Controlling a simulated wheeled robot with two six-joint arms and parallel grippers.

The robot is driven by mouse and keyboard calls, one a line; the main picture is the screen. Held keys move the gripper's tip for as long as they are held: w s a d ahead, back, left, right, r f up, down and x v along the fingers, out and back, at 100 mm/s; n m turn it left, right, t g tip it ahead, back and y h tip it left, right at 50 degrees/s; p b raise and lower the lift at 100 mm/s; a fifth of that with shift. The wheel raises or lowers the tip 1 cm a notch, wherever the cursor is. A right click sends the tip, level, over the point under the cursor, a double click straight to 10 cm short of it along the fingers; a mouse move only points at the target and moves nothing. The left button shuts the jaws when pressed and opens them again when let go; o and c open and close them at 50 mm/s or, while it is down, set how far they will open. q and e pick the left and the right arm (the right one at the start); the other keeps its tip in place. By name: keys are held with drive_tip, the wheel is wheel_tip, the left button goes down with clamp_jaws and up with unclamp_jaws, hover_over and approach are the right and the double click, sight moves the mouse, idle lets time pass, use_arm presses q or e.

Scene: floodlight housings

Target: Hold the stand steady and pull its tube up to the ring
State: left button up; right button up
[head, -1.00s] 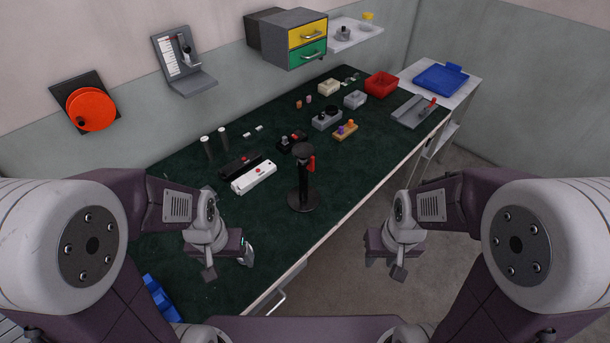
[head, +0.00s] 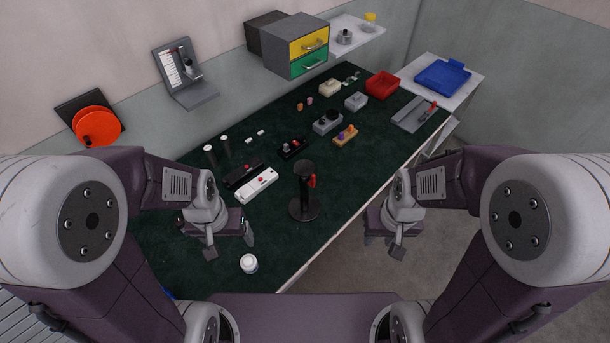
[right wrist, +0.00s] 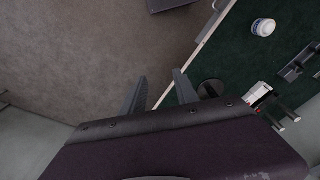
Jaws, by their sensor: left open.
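The black stand (head: 304,205) stands upright on the green bench top near its front edge. It has a round base, a dark upright tube with a wide head, and a red lever (head: 312,181) at its upper right side. I cannot make out a ring on the tube. My left gripper (head: 231,246) is open and empty, left of the stand and apart from it. My right gripper (head: 383,247) is right of the stand, past the bench edge over the floor. In the right wrist view its fingers (right wrist: 158,88) are apart with nothing between them.
A white box with a red button (head: 257,187) lies left of the stand, beside a black one (head: 243,173). A white round jar (head: 249,263) is near my left gripper. An orange-and-purple block (head: 345,135) and several small parts lie farther back. Bench around the stand's base is clear.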

drive_tip(key=o, duration=0.4)
drive_tip(key=shift+s, duration=1.1)
drive_tip(key=s+d+f+n+g+h, duration=0.2)
drive_tip(key=d+f+n+g+h, duration=0.3)
drive_tip(key=n, duration=0.3)
drive_tip(key=w+d+n+t+h, duration=0.3)
drive_tip(key=w+n+t+h, duration=0.4)
drive_tip(key=w+n+h, duration=0.3)
drive_tip(key=n+t+y, duration=1.5)
drive_tip(key=n, duration=0.3)
approach(304, 190)
drive_tip(key=w, duration=1.1)
drive_tip(key=shift+w, duration=0.3)
use_arm(q)
drive_tip(key=shift+s+f, duration=0.1)
drive_tip(key=shift+s, duration=0.6)
